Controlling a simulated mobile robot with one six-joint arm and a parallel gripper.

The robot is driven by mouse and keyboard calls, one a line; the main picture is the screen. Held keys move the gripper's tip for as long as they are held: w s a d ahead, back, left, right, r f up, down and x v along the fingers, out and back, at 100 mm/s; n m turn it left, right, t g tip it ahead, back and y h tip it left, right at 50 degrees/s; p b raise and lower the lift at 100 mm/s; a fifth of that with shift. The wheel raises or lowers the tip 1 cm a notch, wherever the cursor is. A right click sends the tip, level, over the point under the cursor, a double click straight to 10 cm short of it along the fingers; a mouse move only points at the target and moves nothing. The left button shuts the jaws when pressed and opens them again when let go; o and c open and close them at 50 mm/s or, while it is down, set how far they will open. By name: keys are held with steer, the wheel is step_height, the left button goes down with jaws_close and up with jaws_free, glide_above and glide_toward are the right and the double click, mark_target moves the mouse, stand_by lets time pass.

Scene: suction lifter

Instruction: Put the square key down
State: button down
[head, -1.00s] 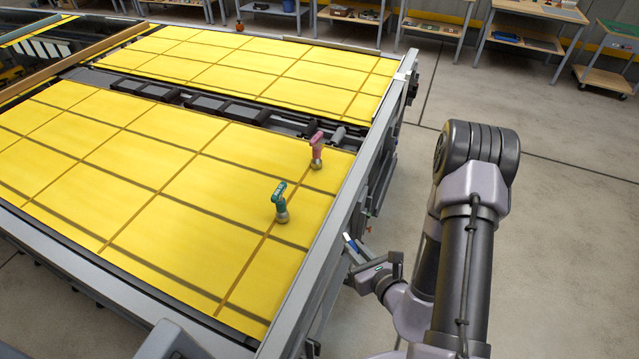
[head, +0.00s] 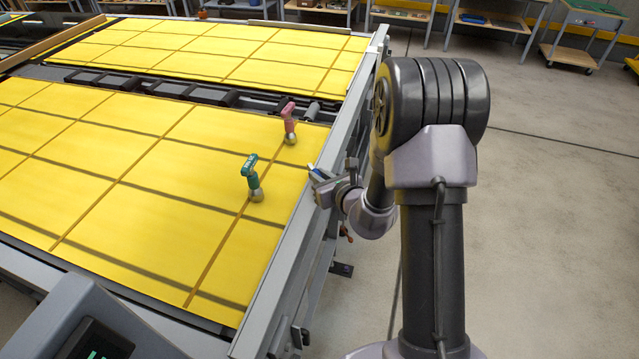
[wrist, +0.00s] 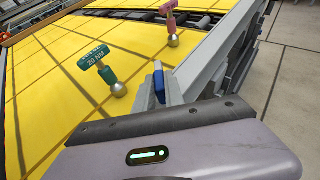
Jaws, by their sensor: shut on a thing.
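My gripper (head: 321,178) is at the right edge of the yellow panel table, by its grey side rail. It is shut on a small blue-ended piece (head: 314,170), which I take to be the square key. The blue part also shows in the wrist view (wrist: 158,84), upright above the dark front edge of my gripper. The rest of the key is hidden, and I cannot tell whether it touches the rail.
A green T-handled tool (head: 253,178) marked 20 NM and a pink one (head: 289,123) stand on the yellow table (head: 130,215), left of my gripper. Bare panel surrounds them. The grey rail (head: 290,245) runs along the table's right side.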

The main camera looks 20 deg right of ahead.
step_height(320, 180, down, 2)
steer(key=shift+w, duration=0.15)
steer(key=shift+f, duration=0.15)
steer(key=c, duration=1.4)
jaws_free()
steer(key=shift+c, duration=0.2)
